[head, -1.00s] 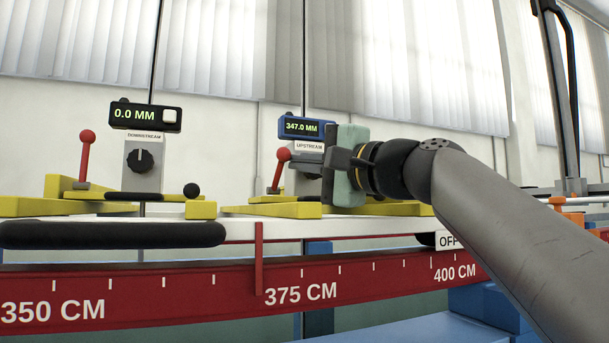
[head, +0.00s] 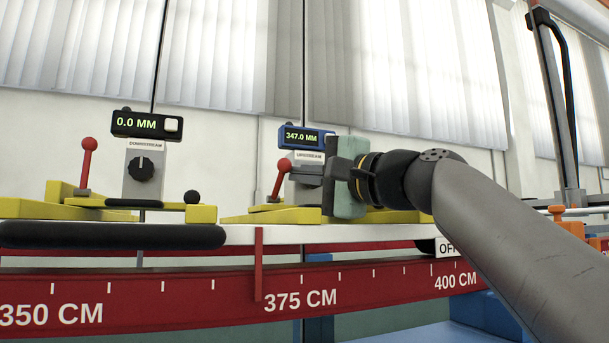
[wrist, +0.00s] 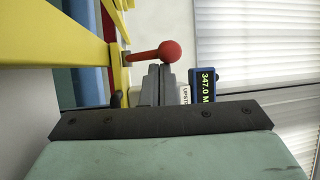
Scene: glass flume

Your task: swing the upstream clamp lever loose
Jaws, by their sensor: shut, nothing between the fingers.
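The upstream clamp lever (head: 279,182) is a red rod with a round red knob, tilted slightly right on the yellow upstream carriage (head: 270,216). In the wrist view the lever's knob (wrist: 170,52) shows just beyond my fingertips. My gripper (head: 297,171) reaches in from the right, its grey fingers shut and empty, tips right beside the lever near the knob. In the wrist view the shut fingers (wrist: 150,72) point at the lever; I cannot tell whether they touch it. The upstream gauge display (head: 306,137) reads 347.0 MM and stands behind the fingers.
The downstream carriage (head: 150,213) at left carries a similar red lever (head: 87,165), a dial and a display (head: 146,125) reading 0.0 MM. A red centimetre scale (head: 210,290) runs along the front. A black padded bar (head: 110,235) lies in front of the downstream carriage.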

